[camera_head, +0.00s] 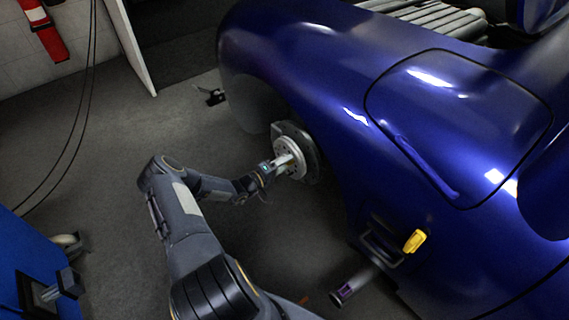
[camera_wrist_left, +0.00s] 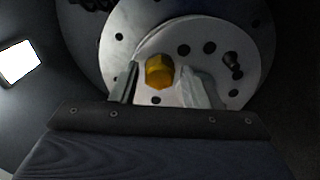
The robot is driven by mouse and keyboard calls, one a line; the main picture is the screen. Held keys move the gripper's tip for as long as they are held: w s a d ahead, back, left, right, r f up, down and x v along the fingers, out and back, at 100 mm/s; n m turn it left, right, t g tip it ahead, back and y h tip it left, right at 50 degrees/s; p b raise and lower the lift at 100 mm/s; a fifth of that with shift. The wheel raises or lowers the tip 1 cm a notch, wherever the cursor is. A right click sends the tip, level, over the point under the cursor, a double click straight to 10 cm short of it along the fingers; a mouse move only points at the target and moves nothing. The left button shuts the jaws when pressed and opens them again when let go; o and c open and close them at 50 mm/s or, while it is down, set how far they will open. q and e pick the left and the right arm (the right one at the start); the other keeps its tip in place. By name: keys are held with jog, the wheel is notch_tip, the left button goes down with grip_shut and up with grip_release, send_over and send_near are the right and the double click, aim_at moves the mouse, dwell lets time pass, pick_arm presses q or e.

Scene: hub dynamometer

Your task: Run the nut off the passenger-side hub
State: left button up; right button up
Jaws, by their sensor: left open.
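The passenger-side hub (camera_head: 293,152) is a silver disc with holes, in the wheel arch of the blue car (camera_head: 300,60). In the left wrist view the hub face (camera_wrist_left: 205,35) fills the upper middle, with a gold hex nut (camera_wrist_left: 159,71) on it. My left gripper (camera_head: 272,166) is at the hub. In the left wrist view its two fingers are apart, one on each side of the nut, with a visible gap at least on the right side. The nut cannot be made out in the head view. My right gripper is not in view.
A yellow-handled thing (camera_head: 414,241) is on the car's flank. A silver tube with a purple band (camera_head: 352,287) is low beside the car. A blue cabinet (camera_head: 30,262) stands at the lower left. Cables hang at the left wall.

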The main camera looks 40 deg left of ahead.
pick_arm(q)
jog(key=shift+c, duration=0.2)
grip_shut()
jog(key=n+b, duration=0.3)
jog(key=n, duration=2.1)
jog(key=shift+s, duration=0.15)
jog(key=shift+o, duration=0.2)
grip_release()
jog(key=shift+f, duration=0.1)
jog(key=shift+m, duration=0.3)
